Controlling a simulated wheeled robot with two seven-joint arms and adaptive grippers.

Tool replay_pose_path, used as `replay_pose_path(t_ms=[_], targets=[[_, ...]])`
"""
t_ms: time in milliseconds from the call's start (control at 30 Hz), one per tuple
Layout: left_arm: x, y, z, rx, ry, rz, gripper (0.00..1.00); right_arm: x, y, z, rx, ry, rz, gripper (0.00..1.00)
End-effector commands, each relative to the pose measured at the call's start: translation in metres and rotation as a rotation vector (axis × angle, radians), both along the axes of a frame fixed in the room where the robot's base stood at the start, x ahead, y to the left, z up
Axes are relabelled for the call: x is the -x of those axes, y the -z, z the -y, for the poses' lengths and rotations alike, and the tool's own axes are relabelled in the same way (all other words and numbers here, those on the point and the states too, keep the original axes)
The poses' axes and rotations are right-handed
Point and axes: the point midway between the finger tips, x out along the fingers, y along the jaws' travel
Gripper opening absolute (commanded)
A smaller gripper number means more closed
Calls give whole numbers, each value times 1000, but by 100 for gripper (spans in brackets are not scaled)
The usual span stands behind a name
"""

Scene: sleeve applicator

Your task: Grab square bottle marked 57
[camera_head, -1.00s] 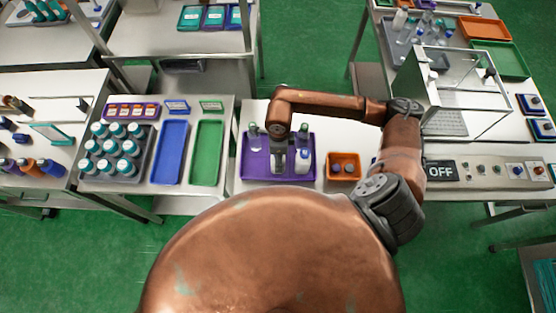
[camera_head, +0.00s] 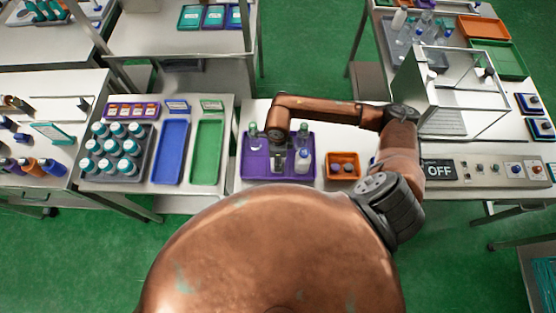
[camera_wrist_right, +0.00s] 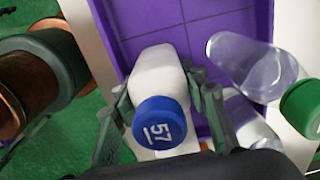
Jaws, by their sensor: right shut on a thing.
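The bottle marked 57 (camera_wrist_right: 160,95) is white with a blue cap, and the number on the cap faces the right wrist camera. My right gripper (camera_wrist_right: 166,100) is shut on it, with one finger on each side of the body. In the head view my right gripper (camera_head: 278,162) is over the purple tray (camera_head: 261,172), and it mostly hides the held bottle. My left gripper is not in view.
An orange tray (camera_head: 343,178) sits right of the purple tray. A green tray (camera_head: 207,152), a blue tray (camera_head: 169,152) and a rack of several bottles (camera_head: 119,150) are to the left. A machine with an OFF display (camera_head: 440,171) is to the right.

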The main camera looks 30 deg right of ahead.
Motion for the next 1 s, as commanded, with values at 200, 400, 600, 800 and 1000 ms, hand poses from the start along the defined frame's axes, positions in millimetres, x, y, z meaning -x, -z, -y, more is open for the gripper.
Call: replay_pose_path(t_ms=[200, 400, 600, 800, 1000], targets=[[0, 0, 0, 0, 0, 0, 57, 0, 0, 0, 0, 0, 1, 11], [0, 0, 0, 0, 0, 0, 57, -1, -1, 0, -1, 0, 2, 5], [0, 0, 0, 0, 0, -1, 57, -1, -3, 0, -1, 0, 3, 5], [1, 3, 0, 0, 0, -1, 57, -2, -19, 0, -1, -1, 4, 5], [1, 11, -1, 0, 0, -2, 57, 3, -53, -20, -4, -7, 7, 5]])
